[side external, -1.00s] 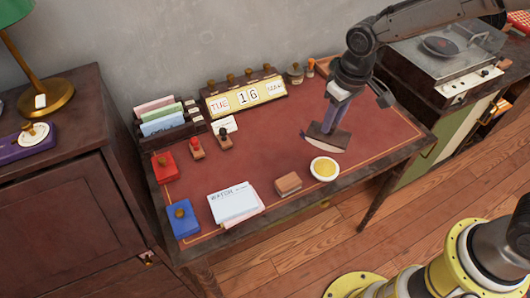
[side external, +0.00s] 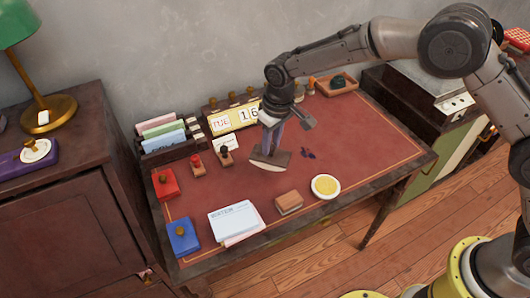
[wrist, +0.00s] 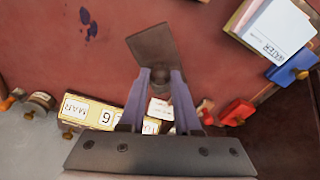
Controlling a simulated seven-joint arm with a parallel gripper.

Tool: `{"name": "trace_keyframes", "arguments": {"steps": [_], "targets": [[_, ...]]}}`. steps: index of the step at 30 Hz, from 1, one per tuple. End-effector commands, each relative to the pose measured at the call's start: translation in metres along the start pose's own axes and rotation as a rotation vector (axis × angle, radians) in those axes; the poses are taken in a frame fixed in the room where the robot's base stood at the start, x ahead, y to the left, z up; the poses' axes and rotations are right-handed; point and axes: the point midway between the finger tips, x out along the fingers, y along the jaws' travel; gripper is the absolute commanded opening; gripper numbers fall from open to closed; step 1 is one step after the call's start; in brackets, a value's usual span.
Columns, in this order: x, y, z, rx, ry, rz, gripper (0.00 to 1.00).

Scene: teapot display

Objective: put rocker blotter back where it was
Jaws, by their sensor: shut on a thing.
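The rocker blotter (side external: 265,163), a dark brown block with a pale curved underside, is over the middle of the red desk top (side external: 350,125). My gripper (side external: 271,145) points down and is shut on its knob. In the wrist view the blotter's flat brown top (wrist: 150,42) shows beyond the fingers of my gripper (wrist: 157,85), which close on the round knob. I cannot tell whether its underside touches the desk. Dark ink spots (side external: 308,154) lie on the desk just right of the blotter; they also show in the wrist view (wrist: 88,24).
The calendar (side external: 221,122) and card rack (side external: 170,142) stand behind and left, near two stamps (side external: 198,168). A red pad (side external: 165,184), blue pad (side external: 183,237), cards (side external: 234,219), brown block (side external: 289,203) and yellow-filled dish (side external: 325,186) line the left and front. The desk's right is clear.

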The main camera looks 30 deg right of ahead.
Motion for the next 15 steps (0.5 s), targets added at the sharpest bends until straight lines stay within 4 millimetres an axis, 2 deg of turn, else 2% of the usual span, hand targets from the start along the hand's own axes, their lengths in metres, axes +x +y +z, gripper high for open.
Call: {"name": "trace_keyframes", "arguments": {"steps": [3, 11, 15], "targets": [[0.013, -0.001, -0.01, 0.0, 0.003, 0.0, 0.0], [0.027, -0.002, -0.019, 0.0, 0.003, 0.0, 0.0], [0.047, -0.002, -0.015, 0.0, 0.001, 0.0, 0.0]]}}
